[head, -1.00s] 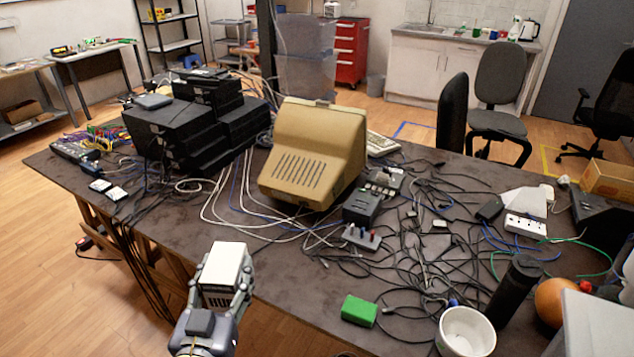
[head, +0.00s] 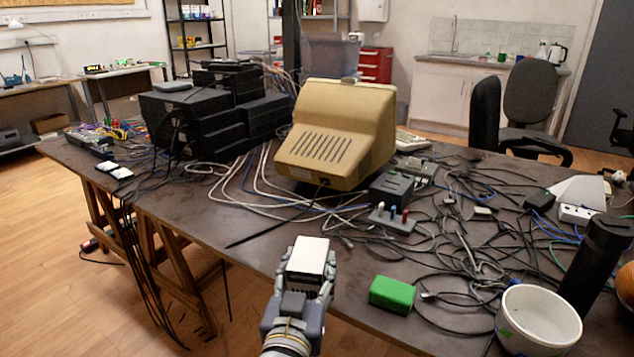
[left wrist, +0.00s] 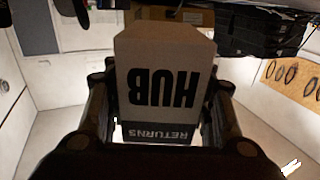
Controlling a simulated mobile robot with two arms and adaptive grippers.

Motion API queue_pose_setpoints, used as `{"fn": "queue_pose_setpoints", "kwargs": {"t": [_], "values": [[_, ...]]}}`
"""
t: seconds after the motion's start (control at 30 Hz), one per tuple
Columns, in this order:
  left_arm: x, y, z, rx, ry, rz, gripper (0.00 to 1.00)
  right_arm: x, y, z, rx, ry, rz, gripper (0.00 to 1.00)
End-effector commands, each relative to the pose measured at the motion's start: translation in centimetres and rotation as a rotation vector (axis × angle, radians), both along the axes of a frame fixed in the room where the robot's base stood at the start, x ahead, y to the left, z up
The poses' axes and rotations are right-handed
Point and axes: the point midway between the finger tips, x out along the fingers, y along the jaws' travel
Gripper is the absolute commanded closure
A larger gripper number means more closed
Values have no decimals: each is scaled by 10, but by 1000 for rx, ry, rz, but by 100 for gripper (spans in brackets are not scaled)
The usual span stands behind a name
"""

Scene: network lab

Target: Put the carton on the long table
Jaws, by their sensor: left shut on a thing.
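The carton (head: 309,256) is a small box with a pale top, held upright in my left gripper (head: 305,280) in the head view. In the left wrist view the carton (left wrist: 165,60) sits between the two fingers, with "HUB" and "RETURNS" upside down on its side. My left gripper is shut on it. The long table (head: 205,215) has a dark brown top on wooden trestles. The carton shows at the table's front edge; I cannot tell how far above or in front of the edge it is. My right gripper is not in view.
A green block (head: 392,294) and a white pot (head: 538,318) stand to the right near the front edge. A beige monitor (head: 338,135), black boxes (head: 200,118) and tangled cables fill the back and right. The front-left tabletop is mostly bare.

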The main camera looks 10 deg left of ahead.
Motion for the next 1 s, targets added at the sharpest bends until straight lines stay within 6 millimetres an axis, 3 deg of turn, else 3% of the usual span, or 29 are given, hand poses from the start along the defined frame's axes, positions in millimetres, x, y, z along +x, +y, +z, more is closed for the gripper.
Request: {"fn": "queue_pose_setpoints", "kwargs": {"t": [0.17,0.27,0.73,1.0], "values": [[7,-2,-7,2,-5,-3,82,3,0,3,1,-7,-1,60],[22,6,-7,6,-6,-1,82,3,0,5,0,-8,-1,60],[129,60,-18,5,-4,-1,82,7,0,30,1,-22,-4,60],[146,68,-25,1,-2,-3,82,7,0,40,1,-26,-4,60]]}}
